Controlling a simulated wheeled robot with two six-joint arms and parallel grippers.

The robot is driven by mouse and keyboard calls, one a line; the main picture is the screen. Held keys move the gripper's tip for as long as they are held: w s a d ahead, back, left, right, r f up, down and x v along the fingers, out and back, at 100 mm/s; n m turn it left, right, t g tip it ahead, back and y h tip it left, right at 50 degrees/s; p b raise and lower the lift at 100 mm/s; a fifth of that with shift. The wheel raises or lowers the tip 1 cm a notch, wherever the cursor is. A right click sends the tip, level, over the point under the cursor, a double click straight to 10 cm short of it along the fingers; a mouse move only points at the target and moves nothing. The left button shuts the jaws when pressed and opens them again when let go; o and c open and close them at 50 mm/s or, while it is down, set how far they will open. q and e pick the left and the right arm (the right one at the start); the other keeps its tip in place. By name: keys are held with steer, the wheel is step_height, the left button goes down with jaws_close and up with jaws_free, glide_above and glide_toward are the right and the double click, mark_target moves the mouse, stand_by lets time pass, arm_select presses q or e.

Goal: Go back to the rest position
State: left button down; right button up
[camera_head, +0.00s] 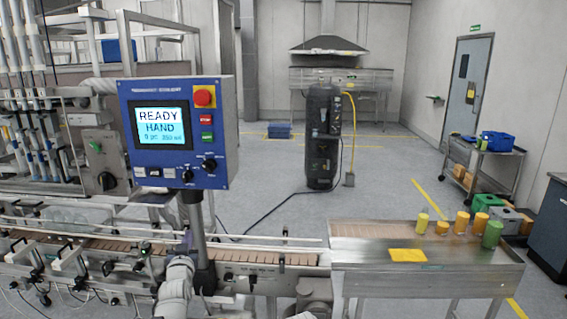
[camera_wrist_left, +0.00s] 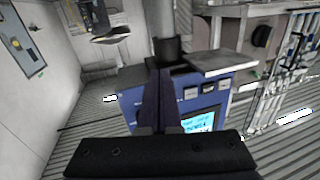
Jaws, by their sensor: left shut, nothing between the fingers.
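My left gripper (camera_wrist_left: 163,78) shows in the left wrist view with its two dark fingers together and nothing between them. Behind the fingers, the blue control panel (camera_wrist_left: 214,102) appears upside down, partly hidden by the gripper. In the head view, grey links, likely of my left arm, rise at the bottom near the panel's post; I cannot make out the fingers there. The control panel (camera_head: 178,135) stands upright in the head view, its screen reading READY HAND. My right gripper is not in view.
The conveyor (camera_head: 270,259) runs along the front. A steel table (camera_head: 365,250) at its right end holds a yellow cloth (camera_head: 408,255) and several yellow, orange and green containers. A black cylindrical machine (camera_head: 322,135) and a trolley (camera_head: 487,153) stand behind. Open floor lies between.

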arm_select(q)
steer(key=s+d+f+m+g+h, duration=0.2)
steer(key=s+d+f+g, duration=0.25)
steer(key=d+f, duration=0.35)
steer(key=s+d+f+m+g+h, duration=0.1)
steer(key=s+d+f+g+h, duration=0.1)
steer(key=s+d+f+g, duration=0.45)
steer(key=s+d+f+m+g+y, duration=0.1)
steer(key=s+d+f+g, duration=0.2)
steer(key=s, duration=0.7)
steer(key=s+d+f+m+g+y, duration=0.1)
steer(key=s+d+f+g, duration=0.3)
steer(key=s, duration=0.6)
steer(key=shift+s+d+f, duration=0.15)
steer(key=shift+d+f, duration=0.1)
steer(key=shift+d, duration=0.3)
